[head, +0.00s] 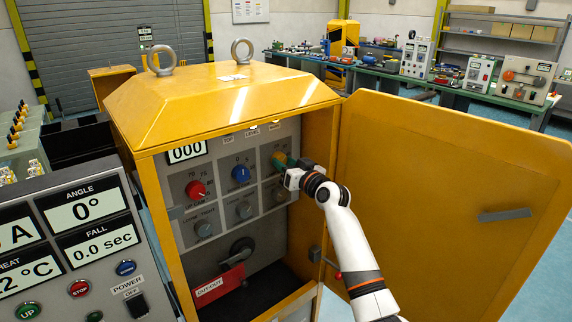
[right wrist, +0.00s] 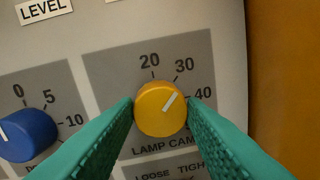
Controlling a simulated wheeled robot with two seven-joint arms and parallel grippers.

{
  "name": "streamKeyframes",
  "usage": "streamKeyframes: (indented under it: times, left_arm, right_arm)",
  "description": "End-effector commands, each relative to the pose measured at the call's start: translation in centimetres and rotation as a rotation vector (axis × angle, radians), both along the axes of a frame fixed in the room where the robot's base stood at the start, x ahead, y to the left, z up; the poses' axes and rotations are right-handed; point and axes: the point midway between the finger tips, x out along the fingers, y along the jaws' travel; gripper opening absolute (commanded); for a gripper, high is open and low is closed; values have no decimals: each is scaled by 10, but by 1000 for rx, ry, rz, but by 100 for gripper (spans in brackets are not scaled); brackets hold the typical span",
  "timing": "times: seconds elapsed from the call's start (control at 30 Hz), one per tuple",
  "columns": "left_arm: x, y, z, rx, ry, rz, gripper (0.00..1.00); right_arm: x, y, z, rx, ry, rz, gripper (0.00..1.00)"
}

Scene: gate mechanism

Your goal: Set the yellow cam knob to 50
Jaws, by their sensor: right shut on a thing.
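The yellow cam knob (right wrist: 160,109) sits on the grey panel above the words "LAMP CAM". Its white mark points up and right, between 30 and 40 on the scale. My right gripper (head: 284,161) reaches the upper right part of the panel inside the open yellow cabinet. In the right wrist view its green fingers (right wrist: 161,110) are shut on the knob, one on each side. The scale beyond 40 is partly hidden by the right finger. My left gripper is not in view.
A blue knob (head: 241,174) and a red knob (head: 196,190) are on the panel to the left. The open cabinet door (head: 450,190) stands right of my arm. A display console (head: 75,240) is at the front left.

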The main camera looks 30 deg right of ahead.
Motion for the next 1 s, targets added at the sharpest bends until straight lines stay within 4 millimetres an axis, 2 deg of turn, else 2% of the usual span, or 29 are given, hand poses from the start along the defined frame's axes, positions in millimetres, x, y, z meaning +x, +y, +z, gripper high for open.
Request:
streamKeyframes:
  times: [0.37,1.0]
  left_arm:
    - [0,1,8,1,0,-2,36]
    - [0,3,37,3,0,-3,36]
  right_arm:
    - [0,-1,2,130,10,-1,15]
    - [0,-3,4,714,53,-3,15]
